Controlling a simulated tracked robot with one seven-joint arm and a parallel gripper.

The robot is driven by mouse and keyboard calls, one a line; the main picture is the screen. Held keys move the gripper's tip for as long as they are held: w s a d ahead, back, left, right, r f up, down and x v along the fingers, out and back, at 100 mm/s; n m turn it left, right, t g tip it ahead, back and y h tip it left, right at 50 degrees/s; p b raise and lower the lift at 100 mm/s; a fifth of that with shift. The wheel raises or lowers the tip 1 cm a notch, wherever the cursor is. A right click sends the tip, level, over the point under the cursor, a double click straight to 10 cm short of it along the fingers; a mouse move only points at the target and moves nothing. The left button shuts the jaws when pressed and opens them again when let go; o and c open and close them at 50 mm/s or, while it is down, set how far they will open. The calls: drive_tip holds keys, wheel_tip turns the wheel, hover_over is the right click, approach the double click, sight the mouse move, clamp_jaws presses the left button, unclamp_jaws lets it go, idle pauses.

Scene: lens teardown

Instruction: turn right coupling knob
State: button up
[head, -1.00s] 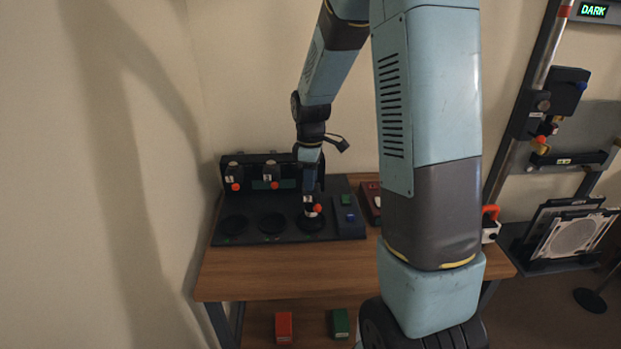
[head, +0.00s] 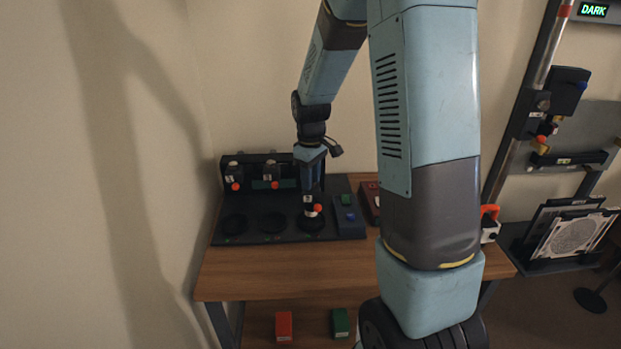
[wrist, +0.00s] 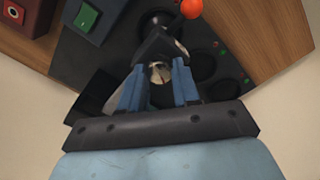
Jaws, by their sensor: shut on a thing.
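A dark unit with a pale label and an orange ball (head: 317,208) stands at the right-hand round seat (head: 311,225) of the black bench fixture (head: 291,237). My gripper (head: 311,190) points down onto this unit from above. In the wrist view, my gripper's blue fingers (wrist: 158,90) are on both sides of a round metallic knob (wrist: 158,72) and shut on it. The orange ball (wrist: 191,8) sticks out beyond the knob there. The fingers' contact with the knob is partly hidden in the head view.
Two similar orange-balled units (head: 235,174) hang on the rack at the back left. Two empty-looking round seats (head: 272,223) lie left of my gripper. The wooden bench front (head: 300,270) is clear.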

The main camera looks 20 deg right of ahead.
drive_tip(key=m, duration=1.3)
drive_tip(key=shift+d, duration=0.1)
drive_tip(key=shift+m, duration=0.3)
idle(0.3)
drive_tip(key=o, duration=1.1)
drive_tip(key=shift+c, duration=0.2)
drive_tip(key=shift+r, duration=0.1)
wheel_tip(320, 180, up, 14)
drive_tip(key=shift+f, duration=0.25)
drive_tip(key=s+r+n+t, duration=0.2)
drive_tip(key=s+r+n, duration=0.1)
drive_tip(key=s, duration=1)
drive_tip(key=s+a+r+n+t, duration=0.1)
drive_tip(key=s+r+n+t, duration=0.2)
drive_tip(key=s, duration=1)
wheel_tip(320, 180, up, 2)
drive_tip(key=shift+a+t, duration=0.15)
drive_tip(key=shift+t, duration=0.15)
